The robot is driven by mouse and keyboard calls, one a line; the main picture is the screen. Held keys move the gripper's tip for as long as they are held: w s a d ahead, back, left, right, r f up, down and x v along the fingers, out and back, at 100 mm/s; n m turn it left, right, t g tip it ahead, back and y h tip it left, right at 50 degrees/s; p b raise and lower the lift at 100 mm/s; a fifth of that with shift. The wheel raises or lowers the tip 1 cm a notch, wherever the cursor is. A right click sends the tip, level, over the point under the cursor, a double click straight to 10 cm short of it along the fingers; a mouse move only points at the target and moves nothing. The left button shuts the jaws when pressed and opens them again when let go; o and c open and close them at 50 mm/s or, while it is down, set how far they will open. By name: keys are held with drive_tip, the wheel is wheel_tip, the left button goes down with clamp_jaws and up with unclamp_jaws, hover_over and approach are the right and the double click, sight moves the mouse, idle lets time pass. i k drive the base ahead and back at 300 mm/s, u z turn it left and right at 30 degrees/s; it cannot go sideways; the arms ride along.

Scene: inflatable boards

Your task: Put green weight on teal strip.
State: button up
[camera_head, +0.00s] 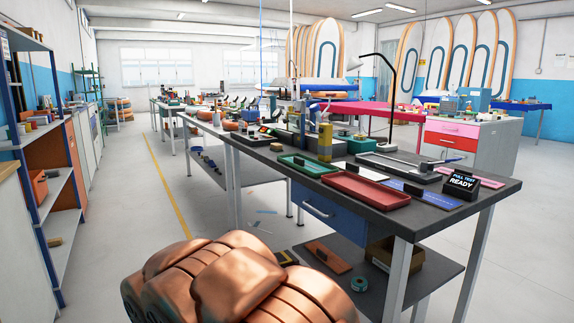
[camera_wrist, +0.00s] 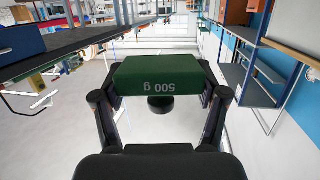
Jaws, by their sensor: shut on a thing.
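The green weight (camera_wrist: 150,72), a block marked "500 g" with a dark round knob, is in my gripper (camera_wrist: 160,88) in the wrist view. The fingers are shut on its left and right sides and hold it in the air, with the floor and bench behind it. The lettering reads upside down. In the head view neither the gripper nor the weight shows; only my copper-coloured arm is at the bottom. I cannot make out a teal strip for certain in either view.
A dark workbench (camera_head: 478,196) bears a green tray (camera_head: 307,166), a red tray (camera_head: 366,190), a blue strip (camera_head: 421,194), a pink strip (camera_head: 474,177) and a "PULL TEST READY" sign (camera_head: 461,183). Shelves (camera_head: 40,185) stand at left. The aisle floor (camera_head: 120,210) is largely clear.

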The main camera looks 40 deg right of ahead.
sight(319, 169)
drive_tip(key=u, duration=0.4)
drive_tip(key=k, duration=0.95)
drive_tip(key=z, duration=0.25)
drive_tip(key=i, duration=0.65)
drive_tip(key=z, duration=0.55)
drive_tip(key=i, duration=1.25)
drive_tip(key=u, duration=0.7)
